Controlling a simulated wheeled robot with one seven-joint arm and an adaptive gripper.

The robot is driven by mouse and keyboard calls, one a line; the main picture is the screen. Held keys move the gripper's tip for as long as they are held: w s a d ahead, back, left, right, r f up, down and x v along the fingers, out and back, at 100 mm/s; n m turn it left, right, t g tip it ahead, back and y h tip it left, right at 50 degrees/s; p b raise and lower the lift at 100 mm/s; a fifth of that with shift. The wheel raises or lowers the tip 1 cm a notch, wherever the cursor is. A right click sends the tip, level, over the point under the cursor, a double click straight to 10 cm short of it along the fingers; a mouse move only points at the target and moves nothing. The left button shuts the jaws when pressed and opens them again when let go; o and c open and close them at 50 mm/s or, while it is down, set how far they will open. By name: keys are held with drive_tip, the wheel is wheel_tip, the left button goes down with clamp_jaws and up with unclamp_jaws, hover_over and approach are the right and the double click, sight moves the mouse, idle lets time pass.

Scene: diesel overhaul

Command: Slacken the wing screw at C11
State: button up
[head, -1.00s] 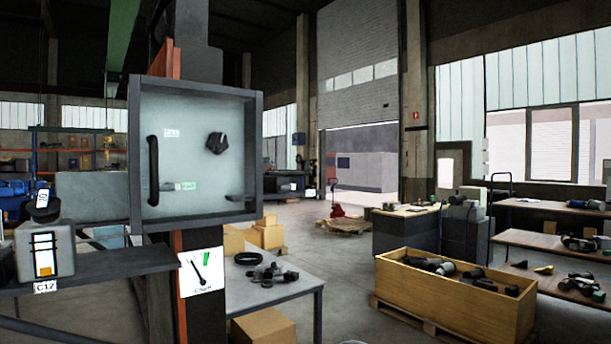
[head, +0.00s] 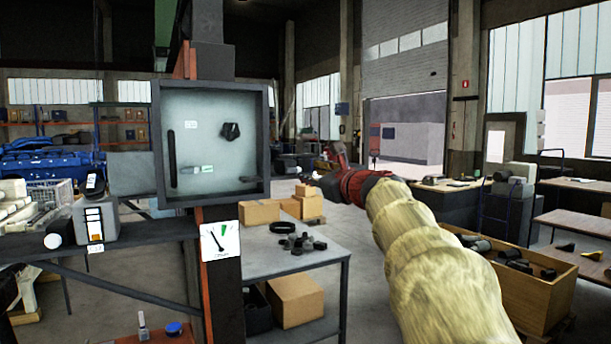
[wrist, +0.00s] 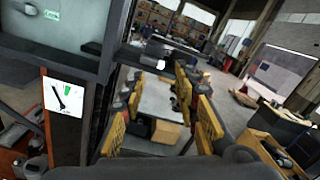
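A shallow grey-framed box with a pale back panel (head: 205,105) stands on a post at left in the head view. A black winged knob (head: 231,131), likely the wing screw, sits on the panel's upper right. A small label (head: 191,125) is beside it, too small to read. My gripper (head: 332,180) is to the right of the box, apart from it. In the wrist view its yellow-padded fingers (wrist: 158,92) stand apart with nothing between them. That view shows only the box's lower corner (wrist: 75,25); the knob is outside it.
The box also holds a black vertical handle (head: 171,158) and a dark ledge (head: 249,179). A dial card (head: 220,241) hangs below. A grey device (head: 95,220) stands on the left shelf. A table (head: 300,262) with black parts and a wooden crate (head: 545,297) stand right of the post.

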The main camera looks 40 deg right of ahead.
drive_tip(key=w+m+p, duration=0.1)
drive_tip(key=m+p, duration=0.6)
drive_tip(key=p, duration=0.1)
drive_tip(key=w+m+p, duration=0.1)
drive_tip(key=m+p, duration=0.6)
drive_tip(key=p, duration=0.2)
drive_tip(key=w+m+p, duration=0.1)
drive_tip(key=m+p, duration=0.7)
drive_tip(key=p, duration=0.1)
drive_tip(key=shift+w+f+y, duration=0.15)
drive_tip(key=shift+w+y, duration=0.1)
drive_tip(key=shift+y, duration=0.05)
drive_tip(key=shift+w+f+b, duration=0.2)
drive_tip(key=shift+w+b, duration=0.15)
drive_tip(key=shift+b, duration=0.05)
drive_tip(key=shift+w+d, duration=0.15)
drive_tip(key=shift+w, duration=0.3)
drive_tip(key=shift+r, duration=0.1)
